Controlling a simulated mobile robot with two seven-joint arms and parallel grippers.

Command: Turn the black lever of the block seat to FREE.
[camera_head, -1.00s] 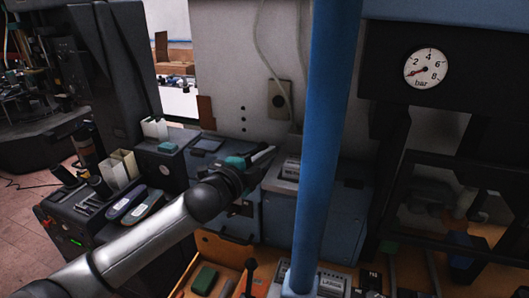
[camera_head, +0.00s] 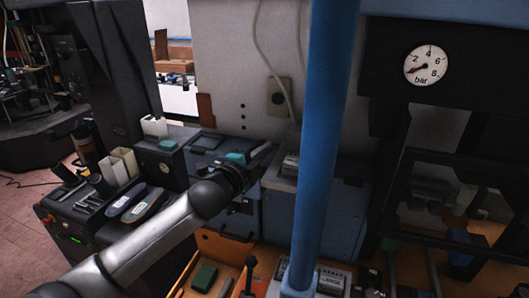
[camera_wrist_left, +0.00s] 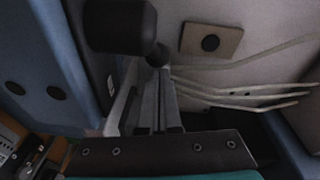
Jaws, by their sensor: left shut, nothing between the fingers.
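In the left wrist view a thick black handle (camera_wrist_left: 120,25) with a rounded joint at its right end stands just beyond my fingertips. I take it for the black lever, but no FREE marking is readable. My left gripper (camera_wrist_left: 157,72) is shut and empty, its tips close to that joint; I cannot tell whether they touch. In the head view my left gripper (camera_head: 266,151) is at the upper left of the blue cabinet (camera_head: 272,211), beside a grey sloped plate (camera_head: 291,166). The handle is not distinct there. My right gripper is out of view.
A thick blue column (camera_head: 325,140) stands just right of the gripper. A wall plate (camera_head: 279,98) with a cable hangs behind. Lower down, an orange tray (camera_head: 215,245) holds a green block (camera_head: 204,278), near a black-knobbed stick (camera_head: 250,263). A pressure gauge (camera_head: 426,65) is at upper right.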

